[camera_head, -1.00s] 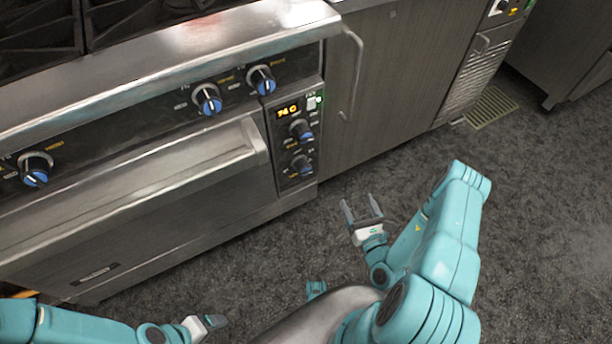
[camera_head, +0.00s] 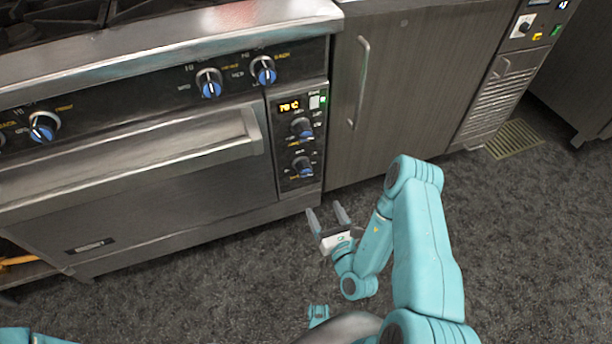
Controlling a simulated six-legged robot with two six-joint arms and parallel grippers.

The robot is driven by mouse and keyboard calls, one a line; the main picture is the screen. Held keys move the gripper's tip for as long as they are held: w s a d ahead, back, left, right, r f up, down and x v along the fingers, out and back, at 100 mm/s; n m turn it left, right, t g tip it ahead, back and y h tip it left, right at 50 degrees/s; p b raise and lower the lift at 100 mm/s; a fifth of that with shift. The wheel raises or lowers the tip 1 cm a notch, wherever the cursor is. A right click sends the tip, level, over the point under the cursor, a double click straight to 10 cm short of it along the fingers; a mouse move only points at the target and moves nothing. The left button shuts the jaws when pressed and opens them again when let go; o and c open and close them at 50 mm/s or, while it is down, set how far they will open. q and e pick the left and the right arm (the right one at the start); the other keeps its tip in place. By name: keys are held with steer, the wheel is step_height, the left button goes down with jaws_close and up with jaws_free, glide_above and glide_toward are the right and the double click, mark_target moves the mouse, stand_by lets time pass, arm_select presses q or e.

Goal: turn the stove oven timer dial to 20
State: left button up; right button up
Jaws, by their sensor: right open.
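The stove (camera_head: 160,190) stands at the upper left, its front facing me. At the right end of its front is the oven control panel (camera_head: 285,182), with a lit orange display (camera_head: 289,107) and two dials, one above the other. The upper dial (camera_head: 302,128) and the lower dial (camera_head: 302,166) are black with blue fronts. Their scale numbers are too small to read, and I cannot tell which dial is the timer. My right gripper (camera_head: 328,213) is open and empty, below the panel and apart from it. My left gripper is out of view; only a bit of my left arm shows at the bottom left.
Several burner knobs, including one at the right end (camera_head: 263,70), line the stove's upper front. An oven door handle (camera_head: 140,160) juts out below them. A grey cabinet (camera_head: 410,80) with a vertical handle adjoins on the right. The dark floor (camera_head: 520,230) is clear on the right.

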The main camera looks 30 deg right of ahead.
mark_target(307, 174)
steer(key=b+x, duration=0.6)
steer(key=x, duration=0.9)
steer(key=shift+w, duration=0.4)
steer(key=c, duration=1.1)
